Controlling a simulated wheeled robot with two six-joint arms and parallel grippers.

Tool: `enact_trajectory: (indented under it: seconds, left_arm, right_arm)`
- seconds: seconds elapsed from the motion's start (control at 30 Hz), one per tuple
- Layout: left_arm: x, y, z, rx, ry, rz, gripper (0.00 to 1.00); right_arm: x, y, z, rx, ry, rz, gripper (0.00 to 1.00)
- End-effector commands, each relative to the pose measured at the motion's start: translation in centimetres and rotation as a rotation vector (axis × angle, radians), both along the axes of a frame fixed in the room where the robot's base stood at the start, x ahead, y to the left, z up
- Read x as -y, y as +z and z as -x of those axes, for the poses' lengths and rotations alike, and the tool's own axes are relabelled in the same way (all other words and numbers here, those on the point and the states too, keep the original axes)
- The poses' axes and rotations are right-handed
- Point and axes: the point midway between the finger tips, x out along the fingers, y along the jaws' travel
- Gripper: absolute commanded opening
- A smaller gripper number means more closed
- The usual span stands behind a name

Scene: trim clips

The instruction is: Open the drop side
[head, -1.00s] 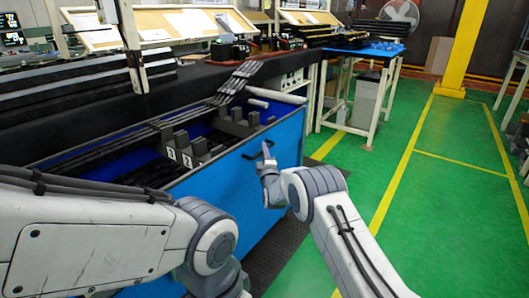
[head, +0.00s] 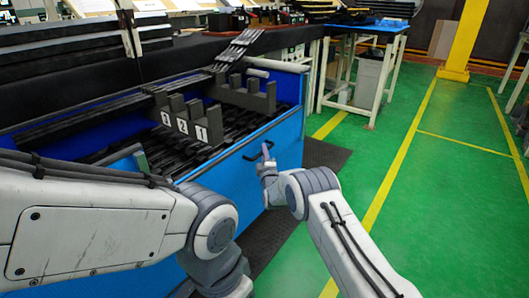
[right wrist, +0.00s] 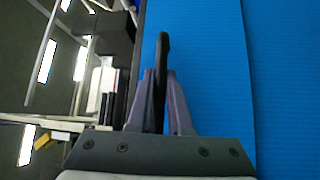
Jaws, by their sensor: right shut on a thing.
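The blue drop side (head: 228,180) forms the front of a large blue bin and has a dark handle (head: 250,156) near its top edge. My right gripper (head: 268,158) is at this handle in the head view. In the right wrist view, its two fingers (right wrist: 161,100) are shut on the upright dark handle (right wrist: 162,55), with the blue ribbed panel (right wrist: 205,70) behind. The drop side's top edge lies below the numbered dividers (head: 184,125), so the inside of the bin shows. My left arm crosses the lower left of the head view; its gripper is out of view.
Long black strips (head: 75,130) lie inside the bin. A dark bench (head: 190,55) runs behind it, and a blue-topped table (head: 375,27) stands at the back. A dark mat (head: 325,155) lies beside the bin; the green floor (head: 420,200) to the right is clear.

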Motion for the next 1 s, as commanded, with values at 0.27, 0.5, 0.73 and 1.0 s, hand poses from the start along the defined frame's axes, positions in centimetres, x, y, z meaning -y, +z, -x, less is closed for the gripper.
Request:
enact_trajectory:
  seconds: [0.27, 0.5, 0.73, 1.0]
  left_arm:
    - [0.0, 0.0, 0.0, 0.0, 0.0, 0.0, 0.0]
    - [0.0, 0.1, 0.0, 0.0, 0.0, 0.0, 0.0]
    - [0.0, 1.1, 0.0, 0.0, 0.0, 0.0, 0.0]
    - [0.0, 3.0, 0.0, 0.0, 0.0, 0.0, 0.0]
  right_arm:
    - [-0.1, 0.2, 0.0, 0.003, 0.001, 0.0, 0.47]
    - [0.0, 0.2, 0.0, 0.003, 0.0, 0.0, 0.47]
    - [0.2, 0.2, 1.8, 0.0, 0.001, 0.001, 0.47]
    - [0.9, -0.5, 6.6, -0.002, 0.001, 0.0, 0.47]
